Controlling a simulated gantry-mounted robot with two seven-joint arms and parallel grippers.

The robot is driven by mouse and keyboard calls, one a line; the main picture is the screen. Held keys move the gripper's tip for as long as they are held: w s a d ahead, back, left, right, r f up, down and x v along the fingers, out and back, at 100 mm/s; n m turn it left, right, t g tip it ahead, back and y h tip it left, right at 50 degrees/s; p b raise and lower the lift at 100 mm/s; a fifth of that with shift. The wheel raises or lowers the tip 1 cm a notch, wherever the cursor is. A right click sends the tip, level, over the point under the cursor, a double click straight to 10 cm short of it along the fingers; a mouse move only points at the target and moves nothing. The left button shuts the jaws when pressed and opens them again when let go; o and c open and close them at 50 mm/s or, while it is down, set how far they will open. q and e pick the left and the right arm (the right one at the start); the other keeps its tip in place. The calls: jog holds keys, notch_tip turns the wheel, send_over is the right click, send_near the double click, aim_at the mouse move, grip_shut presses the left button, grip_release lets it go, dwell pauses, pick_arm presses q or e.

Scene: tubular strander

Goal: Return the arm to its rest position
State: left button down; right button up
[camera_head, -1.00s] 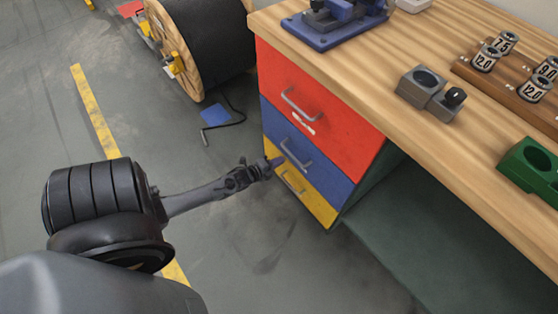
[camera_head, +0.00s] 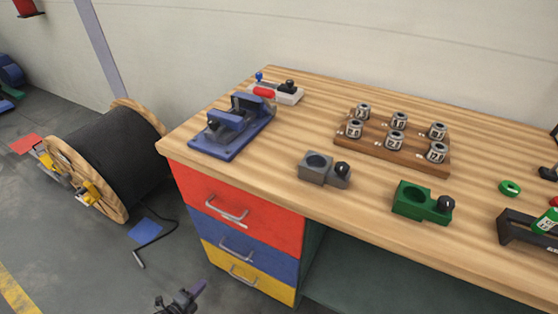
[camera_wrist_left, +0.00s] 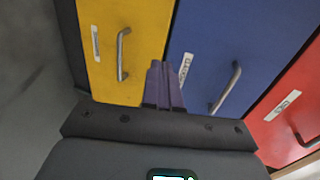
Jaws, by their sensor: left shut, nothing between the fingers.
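My left gripper (camera_head: 188,296) shows at the bottom edge of the head view, in front of the drawer cabinet and low beside it. Its purple fingers also show in the left wrist view (camera_wrist_left: 164,88), closed together with nothing between them. They point at the drawer fronts, near the border of the yellow drawer (camera_wrist_left: 122,45) and the blue drawer (camera_wrist_left: 215,45). Whether they touch the fronts I cannot tell. All the drawers look shut. Most of my left arm is below the head view. My right gripper is not in view.
The red drawer (camera_head: 240,212) is above the blue one, under the wooden bench top (camera_head: 290,130). A blue fixture (camera_head: 232,128), a grey block (camera_head: 322,168), a green block (camera_head: 420,200) and a rack of dies (camera_head: 385,145) stand on the bench. A cable reel (camera_head: 110,160) stands on the floor at left.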

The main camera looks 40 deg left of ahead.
pick_arm(q)
jog(key=w+d+r+n+g+h+p, duration=0.1)
jog(key=w+d+r+n+p, duration=0.15)
jog(key=d+r+p, duration=0.75)
jog(key=w+d+r+n+g+h+p, duration=0.15)
jog(key=w+d+r+p, duration=0.35)
jog(key=r, duration=1)
jog(key=w+d+r+n+g+h+p, duration=0.1)
jog(key=w+d+r+n+p, duration=0.25)
jog(key=d+r, duration=0.75)
jog(key=s+r+n+g, duration=0.6)
jog(key=s+r+g, duration=0.15)
jog(key=s, duration=0.35)
notch_tip(320, 180, up, 38)
jog(key=p, duration=3.8)
jog(key=shift+s+d+t+p, duration=0.3)
jog(key=shift+s+d+p, duration=0.1)
jog(key=shift+d, duration=0.05)
